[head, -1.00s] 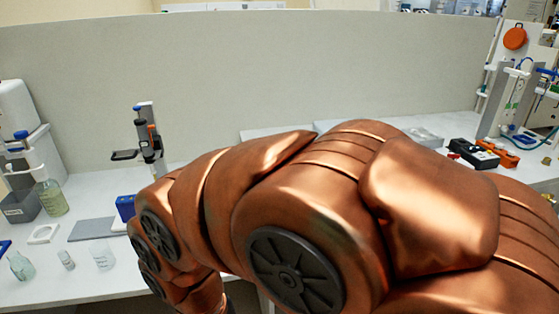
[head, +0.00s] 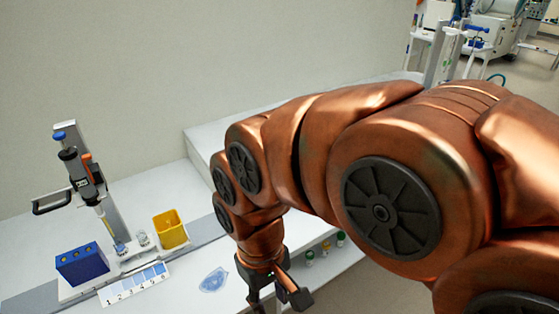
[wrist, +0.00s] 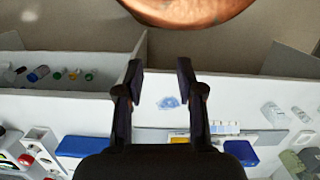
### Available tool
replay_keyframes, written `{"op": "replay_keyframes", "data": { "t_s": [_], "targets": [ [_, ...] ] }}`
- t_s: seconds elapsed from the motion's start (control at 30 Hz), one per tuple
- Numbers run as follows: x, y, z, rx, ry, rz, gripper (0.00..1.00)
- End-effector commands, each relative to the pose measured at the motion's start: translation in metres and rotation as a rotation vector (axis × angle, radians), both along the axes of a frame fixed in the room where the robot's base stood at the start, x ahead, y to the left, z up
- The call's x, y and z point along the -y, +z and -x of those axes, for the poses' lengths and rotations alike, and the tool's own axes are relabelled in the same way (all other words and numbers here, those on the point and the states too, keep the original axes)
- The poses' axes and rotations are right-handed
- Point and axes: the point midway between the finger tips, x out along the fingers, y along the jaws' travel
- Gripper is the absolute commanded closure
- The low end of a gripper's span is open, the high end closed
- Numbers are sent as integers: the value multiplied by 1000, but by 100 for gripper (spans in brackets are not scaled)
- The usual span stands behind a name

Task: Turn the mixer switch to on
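I cannot make out a mixer or a switch for certain. In the head view, an upright stand holds a black tool with orange and blue parts (head: 80,175) above a white base at the left. In the wrist view, a small red round part (wrist: 26,159) shows among white items at the lower left; I cannot tell what it is. My gripper (wrist: 160,88) is open and empty, its two black fingers apart. In the head view my gripper (head: 278,296) hangs low, right of the stand and apart from it.
A blue block (head: 82,265), a yellow container (head: 171,229) and a numbered strip (head: 134,284) are near the stand. A clear bluish piece (head: 213,281) lies on the bench. Small capped vials (head: 325,249) stand on a lower shelf. A grey panel (head: 200,70) rises behind.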

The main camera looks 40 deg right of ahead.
Motion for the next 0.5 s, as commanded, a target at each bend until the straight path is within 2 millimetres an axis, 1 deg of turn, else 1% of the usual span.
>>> {"op": "replay_keyframes", "data": {
  "t_s": [0.03,0.1,0.27,0.3,0.37,0.4,0.47,0.5],
  "targets": [
    [1,8,-12,8,0,-1,62],
    [4,18,-32,16,-2,-4,62],
    [21,42,-88,45,-23,-8,62],
    [26,47,-102,54,-35,-8,62],
    [35,54,-122,64,-52,-9,62],
    [41,59,-136,75,-64,-10,62],
    [52,64,-156,84,-86,-12,62],
    [61,68,-170,93,-103,-11,62]
  ]
}}
